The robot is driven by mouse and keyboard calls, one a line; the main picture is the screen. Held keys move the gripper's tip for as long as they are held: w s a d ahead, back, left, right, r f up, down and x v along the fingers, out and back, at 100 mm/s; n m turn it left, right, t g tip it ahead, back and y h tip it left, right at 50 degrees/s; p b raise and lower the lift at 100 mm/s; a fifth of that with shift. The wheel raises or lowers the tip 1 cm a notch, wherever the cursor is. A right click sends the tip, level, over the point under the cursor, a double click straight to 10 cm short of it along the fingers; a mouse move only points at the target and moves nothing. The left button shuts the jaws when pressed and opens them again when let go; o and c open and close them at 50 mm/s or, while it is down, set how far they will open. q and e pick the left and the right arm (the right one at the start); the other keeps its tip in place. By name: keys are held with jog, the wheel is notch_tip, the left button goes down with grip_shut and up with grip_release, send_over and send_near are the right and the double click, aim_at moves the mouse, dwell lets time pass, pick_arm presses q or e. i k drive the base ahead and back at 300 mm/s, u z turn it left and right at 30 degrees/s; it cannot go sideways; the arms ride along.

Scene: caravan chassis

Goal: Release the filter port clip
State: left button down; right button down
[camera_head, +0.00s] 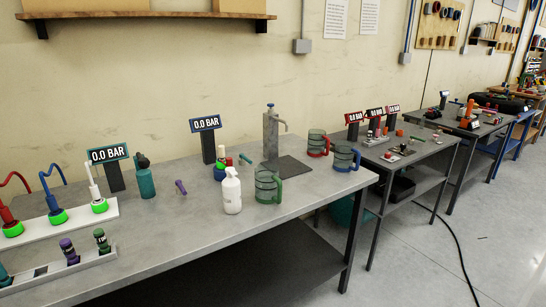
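I cannot pick out the filter port clip for certain. On the near grey workbench (175,230), a teal bottle-like part (146,182) with a dark top stands beside a small purple piece (180,187). Any port or clip detail is too small to tell. Neither of my grippers is in view.
A white bottle (232,194), clear mugs with green (266,187), red (317,144) and blue (345,158) handles, and a grey dispenser (270,132) crowd the bench's right half. Racks (82,267) fill the left. The front middle is bare. More benches (424,145) stand right.

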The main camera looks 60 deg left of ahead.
aim_at(229, 163)
jog(key=u, duration=0.05)
jog(key=i, duration=2.2)
jog(key=u, duration=3.1)
